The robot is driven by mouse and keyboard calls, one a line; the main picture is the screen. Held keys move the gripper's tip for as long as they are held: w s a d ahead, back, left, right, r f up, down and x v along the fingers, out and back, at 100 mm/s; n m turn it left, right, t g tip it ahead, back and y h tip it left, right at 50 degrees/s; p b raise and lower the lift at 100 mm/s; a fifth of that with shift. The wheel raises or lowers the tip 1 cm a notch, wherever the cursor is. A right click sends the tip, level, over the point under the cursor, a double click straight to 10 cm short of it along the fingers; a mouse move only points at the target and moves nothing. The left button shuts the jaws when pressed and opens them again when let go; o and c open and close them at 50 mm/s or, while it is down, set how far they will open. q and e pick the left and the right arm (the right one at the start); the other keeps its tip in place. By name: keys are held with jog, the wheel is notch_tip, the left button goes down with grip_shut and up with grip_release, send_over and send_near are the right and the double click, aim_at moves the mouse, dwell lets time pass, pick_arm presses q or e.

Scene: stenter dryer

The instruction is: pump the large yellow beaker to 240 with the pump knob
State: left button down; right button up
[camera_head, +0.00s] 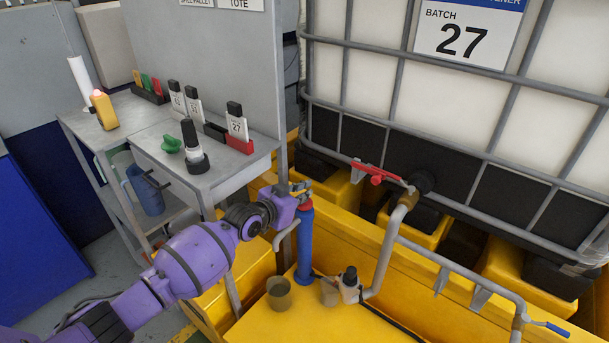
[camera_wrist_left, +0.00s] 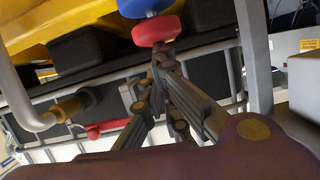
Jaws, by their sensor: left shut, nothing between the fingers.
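The pump is an upright blue column (camera_head: 305,245) with a red knob (camera_head: 305,206) on top. My left gripper (camera_head: 302,190) is shut and empty right at the red knob. In the left wrist view the fingertips (camera_wrist_left: 161,52) are close to the red knob (camera_wrist_left: 158,30); I cannot tell if they touch. Two tan-yellow beakers stand on the yellow deck by the pump: one beaker (camera_head: 279,295) at its left front, another (camera_head: 330,293) to its right, partly hidden by a black-topped fitting (camera_head: 350,280). Which is the large one, and their markings, are unclear. My right gripper is not in view.
A caged white tank (camera_head: 452,103) labelled 27 stands behind, with a red valve handle (camera_head: 376,175) and a grey pipe (camera_head: 386,250) coming down. A grey bench (camera_head: 225,178) with bottles is at left. The yellow deck (camera_head: 270,325) in front is clear.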

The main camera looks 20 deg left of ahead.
pick_arm(q)
notch_tip(320, 180, up, 5)
jog(key=p, duration=0.3)
jog(key=shift+d+r, duration=0.15)
jog(key=f+v, duration=0.1)
jog(key=v, duration=0.8)
jog(key=shift+s, duration=0.4)
